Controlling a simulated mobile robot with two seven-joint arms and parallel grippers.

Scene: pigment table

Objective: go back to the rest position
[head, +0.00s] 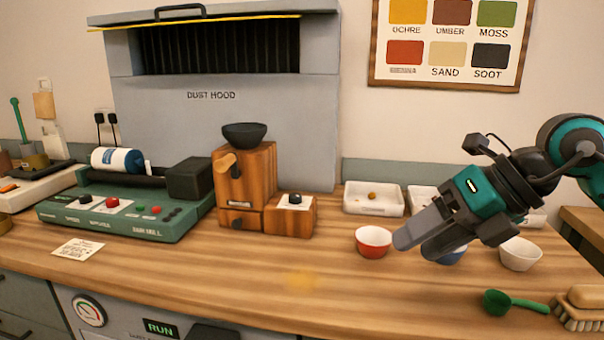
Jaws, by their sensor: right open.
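My right gripper (428,240) comes in from the right and hangs above the table (200,268), its fingers pointing down and to the left. It is open, and I see nothing held in it. The fingers are just right of a red bowl (373,243) and partly hide a blue bowl (455,255) behind them. I cannot tell whether they touch either bowl. My left gripper is not in view.
A white bowl (520,254), green scoop (512,303) and brush (580,312) lie at the right. A white tray (373,200) stands behind the bowls. A wooden grinder (245,180) and green mill (125,215) stand at left. The front middle is clear, with a yellowish smudge (302,280).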

